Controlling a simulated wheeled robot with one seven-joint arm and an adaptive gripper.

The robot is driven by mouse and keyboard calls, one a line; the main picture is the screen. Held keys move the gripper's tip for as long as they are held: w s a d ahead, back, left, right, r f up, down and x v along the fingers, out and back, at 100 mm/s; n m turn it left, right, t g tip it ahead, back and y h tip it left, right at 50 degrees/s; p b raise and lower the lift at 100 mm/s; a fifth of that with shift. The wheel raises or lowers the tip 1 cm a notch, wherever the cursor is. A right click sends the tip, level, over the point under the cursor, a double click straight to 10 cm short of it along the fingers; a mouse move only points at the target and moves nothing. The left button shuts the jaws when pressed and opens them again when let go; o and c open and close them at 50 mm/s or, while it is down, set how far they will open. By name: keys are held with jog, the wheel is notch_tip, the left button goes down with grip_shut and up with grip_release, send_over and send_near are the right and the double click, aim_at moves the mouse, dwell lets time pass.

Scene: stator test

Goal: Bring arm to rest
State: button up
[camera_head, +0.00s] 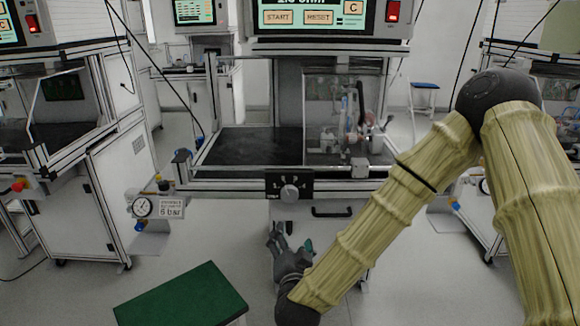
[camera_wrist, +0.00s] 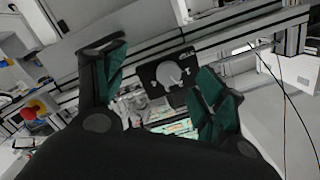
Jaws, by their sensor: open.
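My arm comes in from the right of the head view, bends at a dark elbow joint, and runs down and left in a bamboo-like covering. My gripper (camera_head: 290,243) hangs low in front of the test station (camera_head: 240,187), left of the drawer handle. In the wrist view my gripper (camera_wrist: 158,75) shows two dark fingers with green pads, spread apart. Nothing is between them. Beyond the fingers is the station's front with a dark plate and round grey knob (camera_wrist: 168,74).
A green-topped stool (camera_head: 182,297) stands at the lower left. A pressure gauge (camera_head: 142,207) sits on the station's left side. Other stations stand left (camera_head: 120,170) and right. A blue stool (camera_head: 425,87) is at the back. Grey floor is open around the green stool.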

jog(key=s+d+f+n+g+y, duration=0.1)
jog(key=s+d+f+g, duration=0.15)
jog(key=f, duration=0.45)
jog(key=s+d+f+n+g, duration=0.15)
jog(key=s+f, duration=0.25)
jog(key=f, duration=0.4)
jog(key=s+d+f+n+g+y, duration=0.1)
jog(key=s+f+g, duration=0.1)
jog(key=s+f, duration=0.35)
jog(key=s+d+f+n+g+h, duration=0.1)
jog(key=s+d+f+g, duration=0.25)
jog(key=s+f, duration=0.3)
jog(key=s+d+f+n+g, duration=0.1)
jog(key=s+d+f+g, duration=0.1)
jog(key=s+d+f, duration=0.4)
jog(key=s+d+f+n+g+h, duration=0.1)
jog(key=s+d+f+g, duration=0.2)
jog(key=s, duration=0.4)
jog(key=s+d+f+g+h, duration=0.1)
jog(key=s+d+f+g, duration=0.15)
jog(key=s+d, duration=0.35)
notch_tip(320, 180, up, 15)
jog(key=a+p, duration=0.1)
jog(key=p, duration=1.4)
jog(key=shift+s+r, duration=0.2)
jog(key=shift+s, duration=0.25)
